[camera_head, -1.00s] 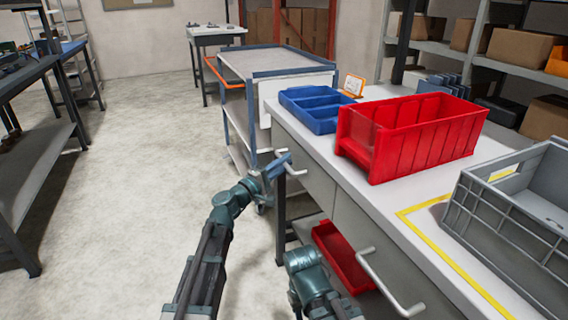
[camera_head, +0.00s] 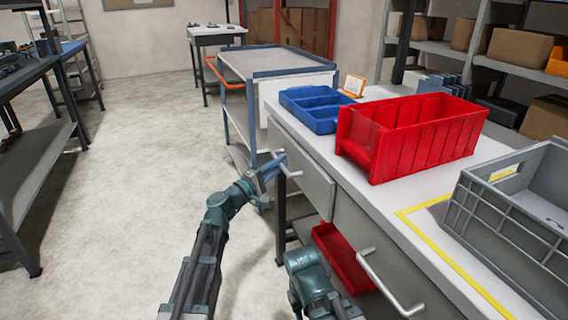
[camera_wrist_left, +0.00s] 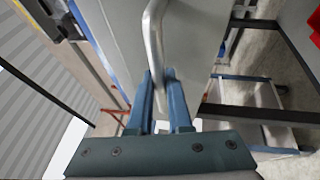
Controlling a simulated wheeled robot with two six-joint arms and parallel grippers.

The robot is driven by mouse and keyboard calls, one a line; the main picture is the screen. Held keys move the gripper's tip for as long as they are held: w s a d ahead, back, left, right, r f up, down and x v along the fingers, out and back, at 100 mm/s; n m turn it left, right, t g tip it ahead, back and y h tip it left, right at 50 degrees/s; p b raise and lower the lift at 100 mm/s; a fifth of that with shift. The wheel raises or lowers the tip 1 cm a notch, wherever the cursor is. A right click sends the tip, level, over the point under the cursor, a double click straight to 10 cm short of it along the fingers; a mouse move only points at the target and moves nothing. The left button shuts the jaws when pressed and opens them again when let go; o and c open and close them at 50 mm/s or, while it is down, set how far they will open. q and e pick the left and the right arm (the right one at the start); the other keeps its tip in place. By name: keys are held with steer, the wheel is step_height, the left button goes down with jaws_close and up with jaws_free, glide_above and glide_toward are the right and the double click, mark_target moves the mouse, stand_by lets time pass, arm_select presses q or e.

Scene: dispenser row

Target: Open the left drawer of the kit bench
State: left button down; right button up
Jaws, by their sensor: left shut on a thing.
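The kit bench (camera_head: 365,185) runs along the right side of the head view. Its left drawer (camera_head: 308,180) is the far one, with a grey front that stands a little proud of the bench face. My left gripper (camera_head: 277,163) is shut on that drawer's bar handle (camera_head: 293,174). In the left wrist view, the blue fingers of my left gripper (camera_wrist_left: 163,95) close around the metal handle (camera_wrist_left: 153,45), in front of the grey drawer front (camera_wrist_left: 190,45). My right arm shows at the bottom of the head view, but its gripper is outside the picture.
A second drawer handle (camera_head: 390,283) is nearer on the bench. On top stand a blue tray (camera_head: 315,122), a red bin (camera_head: 400,150) and a grey crate (camera_head: 500,217). A red bin (camera_head: 343,262) sits below. A cart (camera_head: 275,62) stands beyond.

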arm_select(q)
steer(key=s+a, duration=0.5)
steer(key=a, duration=0.7)
steer(key=s+a, duration=0.5)
steer(key=a, duration=0.7)
steer(key=shift+a, duration=0.2)
steer(key=c, duration=0.8)
jaws_free()
steer(key=shift+c, duration=0.2)
steer(key=b+v, duration=0.2)
steer(key=v, duration=1.2)
